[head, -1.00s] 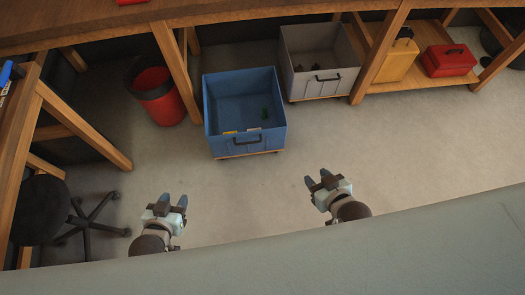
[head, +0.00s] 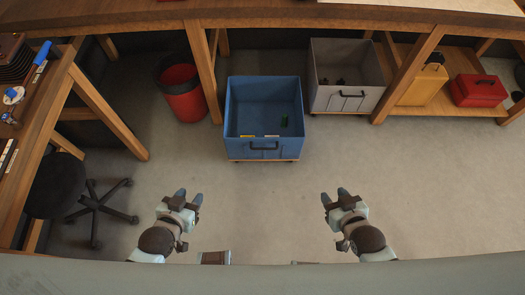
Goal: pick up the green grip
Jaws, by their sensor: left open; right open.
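A small green object, which looks like the green grip (head: 284,122), lies inside the blue bin (head: 263,93) near its right side. The blue bin stands on the floor on a low wooden base, with a dark handle on its front. My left gripper (head: 181,196) is open and empty above the floor, left of and nearer than the bin. My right gripper (head: 337,197) is open and empty, right of and nearer than the bin. Both are well apart from the green object.
A grey bin (head: 345,99) with dark items stands right of the blue bin. A red waste bin (head: 184,100) is at the left. A yellow case (head: 423,84) and a red toolbox (head: 478,91) sit on a low shelf. A swivel chair (head: 104,204) is at the left. The floor ahead is clear.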

